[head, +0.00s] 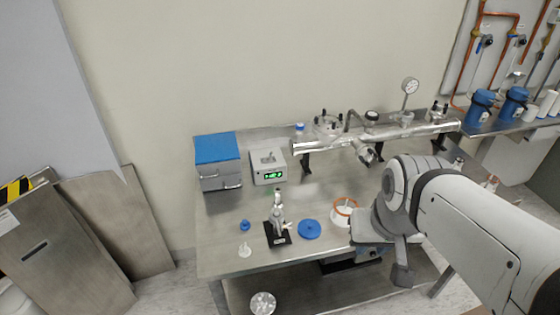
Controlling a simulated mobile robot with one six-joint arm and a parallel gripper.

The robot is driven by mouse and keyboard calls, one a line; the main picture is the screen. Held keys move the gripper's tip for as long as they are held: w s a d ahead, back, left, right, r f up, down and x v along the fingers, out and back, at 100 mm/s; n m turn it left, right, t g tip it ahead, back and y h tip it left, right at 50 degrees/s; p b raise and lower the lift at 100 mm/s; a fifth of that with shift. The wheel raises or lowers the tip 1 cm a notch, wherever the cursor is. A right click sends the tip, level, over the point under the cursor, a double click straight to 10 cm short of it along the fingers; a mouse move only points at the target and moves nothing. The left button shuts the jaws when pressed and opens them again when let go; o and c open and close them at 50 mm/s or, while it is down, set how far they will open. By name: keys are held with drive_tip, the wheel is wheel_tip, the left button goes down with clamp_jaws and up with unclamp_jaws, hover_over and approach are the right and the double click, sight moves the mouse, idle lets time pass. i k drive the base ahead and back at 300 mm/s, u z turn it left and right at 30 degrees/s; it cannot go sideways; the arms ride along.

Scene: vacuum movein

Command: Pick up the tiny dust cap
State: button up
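A small blue cap-like piece (244,225) stands on the left part of the steel bench (222,262). It looks most like the tiny dust cap, but it is too small to be sure. A small white piece (245,250) lies just in front of it. A larger flat blue disc (309,229) lies to the right. My arm reaches in from the right, and its end hangs over the right part of the bench, well right of the blue piece. A dark grey part (403,275) hangs below my wrist. My gripper's fingertips cannot be made out.
A small metal fitting on a black base (278,238) stands between the blue piece and the disc. An orange ring (346,205) sits by a white part near my arm. A blue-topped box (217,150), a green-display gauge (268,167) and a steel manifold (400,133) line the back.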

sight(245, 225)
drive_tip(key=k, duration=1.25)
drive_tip(key=u, duration=0.6)
drive_tip(key=i, duration=1.75)
drive_tip(key=z, duration=0.1)
